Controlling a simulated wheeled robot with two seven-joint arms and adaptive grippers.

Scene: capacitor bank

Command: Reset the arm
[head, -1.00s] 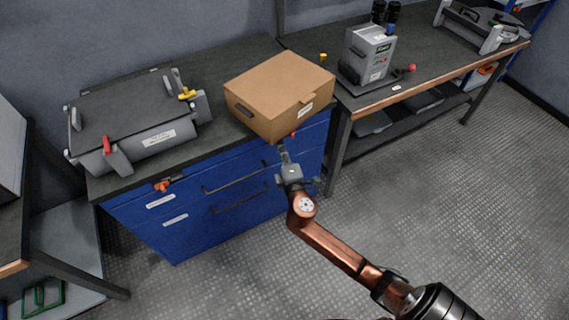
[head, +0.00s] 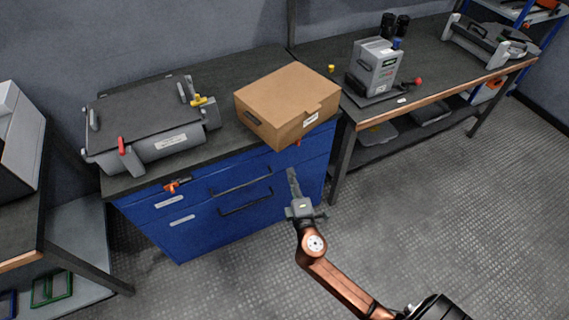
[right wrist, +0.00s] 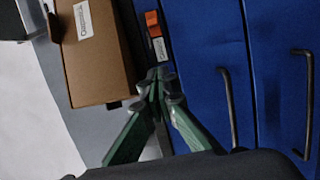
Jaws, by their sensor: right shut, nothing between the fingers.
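My right gripper (head: 293,181) is shut and empty in front of the blue drawer cabinet, below the cardboard box. It also shows in the right wrist view (right wrist: 160,84), with its fingertips together. My right arm reaches in from the bottom right of the head view. The brown cardboard box (head: 287,103) sits closed on the dark bench top, its front edge near the bench edge; it also shows in the right wrist view (right wrist: 92,55). The gripper is apart from it in the head view. My left gripper is not in view.
The blue cabinet (head: 190,235) has black handles and orange latches. A grey case (head: 150,125) with red and yellow levers lies left on the bench. A grey device (head: 375,68) stands on the right bench. The floor (head: 430,220) at right is clear.

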